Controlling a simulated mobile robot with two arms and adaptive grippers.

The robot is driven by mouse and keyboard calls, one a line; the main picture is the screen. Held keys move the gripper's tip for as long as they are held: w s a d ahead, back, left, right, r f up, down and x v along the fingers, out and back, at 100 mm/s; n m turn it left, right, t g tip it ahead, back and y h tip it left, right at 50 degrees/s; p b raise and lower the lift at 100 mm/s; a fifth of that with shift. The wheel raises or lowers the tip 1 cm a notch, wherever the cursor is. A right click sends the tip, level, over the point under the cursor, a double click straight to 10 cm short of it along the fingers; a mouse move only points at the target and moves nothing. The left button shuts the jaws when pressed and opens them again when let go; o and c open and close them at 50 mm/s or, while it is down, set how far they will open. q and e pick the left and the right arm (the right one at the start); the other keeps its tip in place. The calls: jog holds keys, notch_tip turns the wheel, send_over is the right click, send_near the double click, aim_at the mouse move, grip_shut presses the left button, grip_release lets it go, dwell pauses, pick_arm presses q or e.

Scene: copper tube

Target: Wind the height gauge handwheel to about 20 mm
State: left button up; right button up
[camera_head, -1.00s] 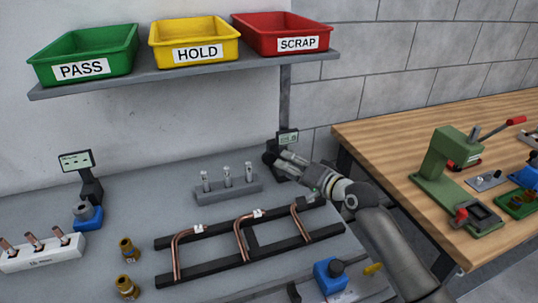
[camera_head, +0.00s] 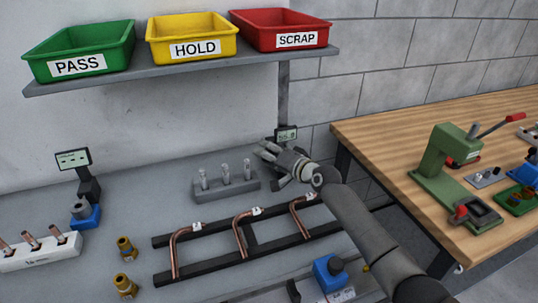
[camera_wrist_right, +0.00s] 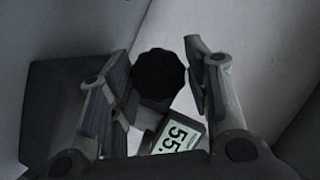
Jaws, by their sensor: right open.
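The height gauge stands at the back right of the grey bench. Its small display (camera_head: 287,134) shows above my right gripper (camera_head: 268,162), which hides most of the gauge's body. In the right wrist view, the black lobed handwheel (camera_wrist_right: 159,76) lies between the two spread fingers of the right gripper (camera_wrist_right: 156,52). The left finger is close to the handwheel's edge; a gap shows on the right. I cannot tell whether the left finger touches it. The green display (camera_wrist_right: 175,136) reads 55 and a cut-off digit. My left gripper is out of view.
A grey block with upright pins (camera_head: 227,184) stands just left of the gripper. A black rack (camera_head: 250,250) with bent copper tubes lies in front. The shelf (camera_head: 180,74) with three bins hangs above. A wooden table (camera_head: 400,120) stands at right.

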jog(key=shift+c, duration=0.6)
jog(key=c, duration=0.6)
jog(key=shift+r+n+h+p, duration=0.15)
jog(key=shift+n+h+p, duration=0.2)
jog(key=shift+p, duration=0.4)
jog(key=n+p, duration=0.1)
jog(key=p, duration=0.1)
jog(key=shift+a+r+n+h+p, duration=0.1)
jog(key=shift+n+h+p, duration=0.15)
jog(key=shift+p, duration=0.05)
jog(key=n+h+p, duration=0.1)
jog(key=p, duration=0.1)
jog(key=shift+n+p, duration=0.3)
jog(key=shift+n, duration=0.1)
pick_arm(q)
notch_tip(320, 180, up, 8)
jog(key=p, duration=0.1)
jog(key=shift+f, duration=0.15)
pick_arm(e)
jog(key=shift+n+h, duration=0.5)
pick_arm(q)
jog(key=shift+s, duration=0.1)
